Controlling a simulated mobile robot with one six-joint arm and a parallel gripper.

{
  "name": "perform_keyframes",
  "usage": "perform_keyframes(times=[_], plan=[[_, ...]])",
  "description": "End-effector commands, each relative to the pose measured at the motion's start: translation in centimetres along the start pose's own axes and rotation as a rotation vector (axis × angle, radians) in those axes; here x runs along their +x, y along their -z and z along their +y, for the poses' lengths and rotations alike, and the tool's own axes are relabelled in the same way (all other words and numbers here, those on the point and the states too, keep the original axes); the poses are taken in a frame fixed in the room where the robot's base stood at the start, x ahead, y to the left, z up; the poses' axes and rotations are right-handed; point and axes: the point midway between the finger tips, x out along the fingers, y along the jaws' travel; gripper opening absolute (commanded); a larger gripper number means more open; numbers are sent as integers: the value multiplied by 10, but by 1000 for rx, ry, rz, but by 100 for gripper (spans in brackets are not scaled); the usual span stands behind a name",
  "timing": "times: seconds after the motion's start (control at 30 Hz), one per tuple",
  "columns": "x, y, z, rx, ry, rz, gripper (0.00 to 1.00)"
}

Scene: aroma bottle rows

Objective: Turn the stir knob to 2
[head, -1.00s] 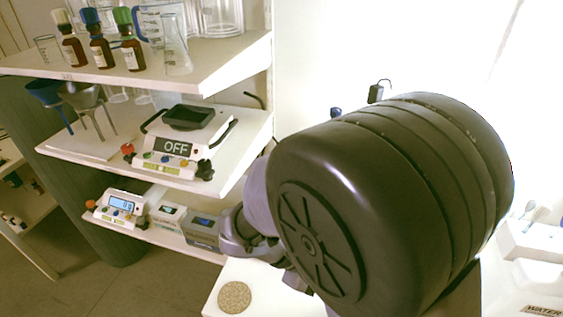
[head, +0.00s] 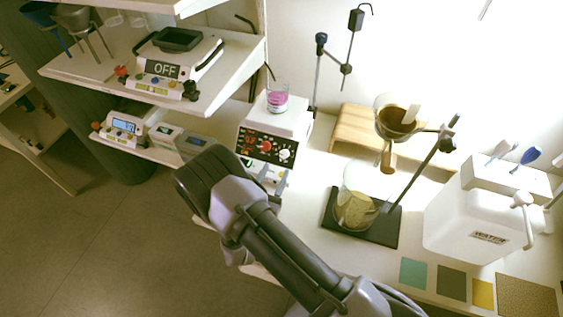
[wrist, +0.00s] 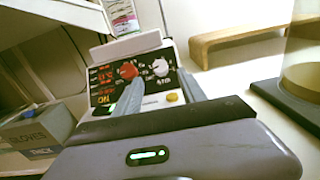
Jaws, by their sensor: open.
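The hotplate stirrer (head: 272,120) stands on the bench beside the shelves, with a black front panel. Its panel has a red knob (wrist: 127,71) on the left and a white knob (wrist: 161,67) on the right; small text under the white knob seems to read stir. The white knob also shows in the head view (head: 285,155). Its exact pointer setting is too small to read. My gripper (wrist: 159,76) is open and empty in front of the panel, its fingers to either side of the white knob's line of view. It shows low before the stirrer in the head view (head: 271,181).
A beaker with pink liquid (head: 277,101) stands on the stirrer. To the right are a wooden stand (head: 352,128), a flask (head: 355,205) on a black base, and a water container (head: 478,222).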

Motion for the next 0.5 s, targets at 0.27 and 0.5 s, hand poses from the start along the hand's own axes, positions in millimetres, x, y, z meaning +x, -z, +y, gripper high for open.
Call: perform_keyframes(times=[0.27, 0.5], plan=[[54, 1, -1, 1, 2, 0, 49], [61, -1, 0, 0, 0, 0, 49]])
